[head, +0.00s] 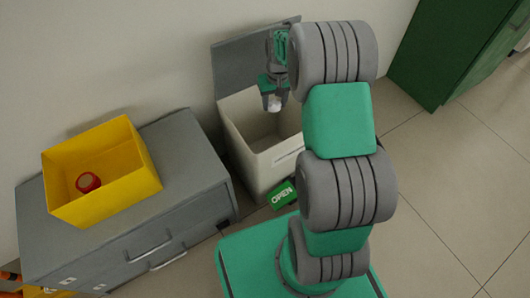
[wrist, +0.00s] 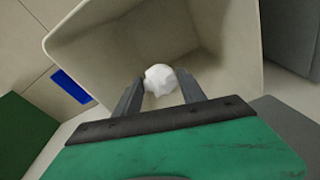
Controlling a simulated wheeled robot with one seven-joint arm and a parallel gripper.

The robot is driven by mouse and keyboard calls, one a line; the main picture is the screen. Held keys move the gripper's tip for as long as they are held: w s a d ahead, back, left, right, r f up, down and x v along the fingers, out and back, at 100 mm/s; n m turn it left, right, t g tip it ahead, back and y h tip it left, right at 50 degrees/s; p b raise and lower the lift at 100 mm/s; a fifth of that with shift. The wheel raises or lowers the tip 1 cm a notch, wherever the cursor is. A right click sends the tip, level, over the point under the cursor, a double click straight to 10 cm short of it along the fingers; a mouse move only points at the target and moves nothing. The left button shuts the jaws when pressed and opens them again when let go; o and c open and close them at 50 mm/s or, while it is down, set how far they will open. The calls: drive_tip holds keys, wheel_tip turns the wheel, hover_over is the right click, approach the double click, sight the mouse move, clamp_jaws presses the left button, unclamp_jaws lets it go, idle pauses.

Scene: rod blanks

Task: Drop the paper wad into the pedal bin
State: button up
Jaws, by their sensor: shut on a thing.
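The paper wad (wrist: 160,79) is small, white and crumpled. My gripper (wrist: 161,88) is shut on it, with one finger on each side. In the head view the wad (head: 274,104) shows at the tip of my gripper (head: 273,98), over the opening of the pedal bin. The pedal bin (head: 246,140) is a pale box with its grey lid (head: 243,60) raised against the wall. A green pedal marked OPEN (head: 282,194) is at its foot. In the wrist view the bin's inner wall (wrist: 120,50) surrounds the wad, and no other thing shows inside.
A grey drawer cabinet (head: 185,160) stands left of the bin. A yellow open box (head: 110,200) on it holds a red round thing (head: 88,182). A green cabinet (head: 440,50) stands at the upper right. The tiled floor (head: 450,180) at the right is clear.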

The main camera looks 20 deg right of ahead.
drive_tip(key=shift+f, duration=0.45)
drive_tip(key=o, duration=1.4)
drive_tip(key=shift+r, duration=0.1)
drive_tip(key=shift+c, duration=0.2)
drive_tip(key=r+p, duration=0.1)
drive_tip(key=r, duration=0.1)
drive_tip(key=r+p, duration=0.1)
drive_tip(key=r, duration=0.2)
drive_tip(key=s+r+p, duration=0.1)
drive_tip(key=r, duration=0.1)
drive_tip(key=shift+r, duration=0.35)
